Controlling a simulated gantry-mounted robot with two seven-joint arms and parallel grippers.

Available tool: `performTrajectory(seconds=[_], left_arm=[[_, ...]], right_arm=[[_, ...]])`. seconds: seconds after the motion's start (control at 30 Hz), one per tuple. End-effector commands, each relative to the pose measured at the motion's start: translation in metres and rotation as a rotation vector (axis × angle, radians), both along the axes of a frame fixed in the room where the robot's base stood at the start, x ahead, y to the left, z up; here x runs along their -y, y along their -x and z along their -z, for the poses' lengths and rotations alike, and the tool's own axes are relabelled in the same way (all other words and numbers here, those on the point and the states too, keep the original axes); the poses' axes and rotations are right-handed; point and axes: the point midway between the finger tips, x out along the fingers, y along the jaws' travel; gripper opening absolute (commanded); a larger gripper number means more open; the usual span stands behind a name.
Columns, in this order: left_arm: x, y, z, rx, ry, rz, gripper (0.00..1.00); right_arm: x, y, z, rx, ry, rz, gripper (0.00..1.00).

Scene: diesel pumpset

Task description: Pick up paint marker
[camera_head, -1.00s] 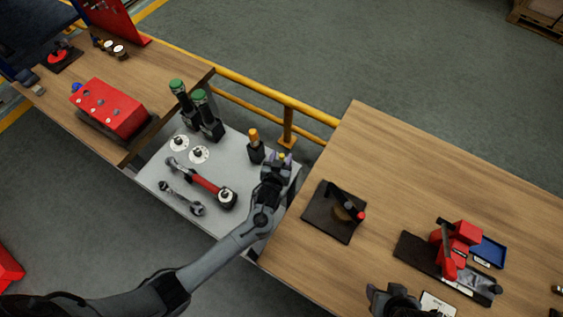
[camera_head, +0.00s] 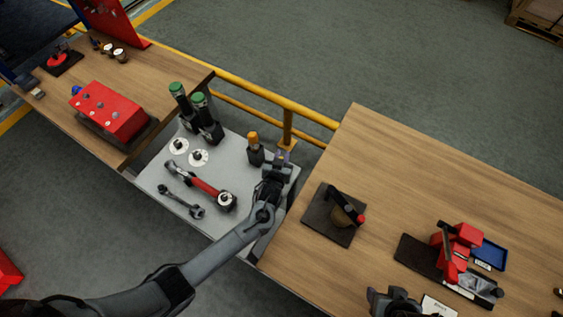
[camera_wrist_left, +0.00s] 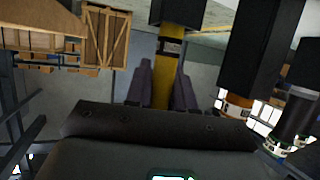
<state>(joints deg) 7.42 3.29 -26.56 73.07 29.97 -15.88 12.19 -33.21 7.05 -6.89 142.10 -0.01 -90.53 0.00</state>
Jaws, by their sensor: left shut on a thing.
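The paint marker (camera_wrist_left: 167,80) shows in the left wrist view as a yellow shaft with a dark band. Its far end meets a black block-like holder (camera_wrist_left: 180,12); I cannot tell whether it is still seated in it. My left gripper (camera_wrist_left: 163,88) has its purple fingers on either side of the shaft and is shut on it. In the head view my left gripper (camera_head: 282,158) is at the right end of the grey table and mostly hides the marker. My right gripper (camera_head: 392,300) is partly visible at the bottom edge; its fingers are unclear.
An orange-topped tool in a black holder (camera_head: 254,150) stands close left of my left gripper. Two green-topped tools (camera_head: 206,112), a red-handled wrench (camera_head: 205,187) and a spanner (camera_head: 181,203) are on the grey table (camera_head: 225,222). A yellow rail (camera_head: 270,94) runs behind.

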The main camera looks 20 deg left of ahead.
Motion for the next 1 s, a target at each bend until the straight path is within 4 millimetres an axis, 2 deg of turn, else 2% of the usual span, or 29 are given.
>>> performTrajectory(seconds=[0.17,0.5,0.7,1.0], left_arm=[[0.000,0.000,-0.009,0.001,0.001,0.000,0.01],[0.000,0.000,-0.064,0.003,0.002,0.000,0.01],[0.000,0.000,-0.089,0.001,0.002,-0.001,0.01],[0.000,0.000,-0.100,-0.001,0.000,-0.001,0.01]], right_arm=[[0.001,0.000,-0.002,0.000,0.003,-0.002,0.53],[0.000,0.000,-0.008,0.000,0.001,-0.001,0.53],[-0.001,0.000,-0.010,0.000,-0.004,0.003,0.53],[-0.002,0.000,-0.010,0.000,-0.007,0.005,0.53]])
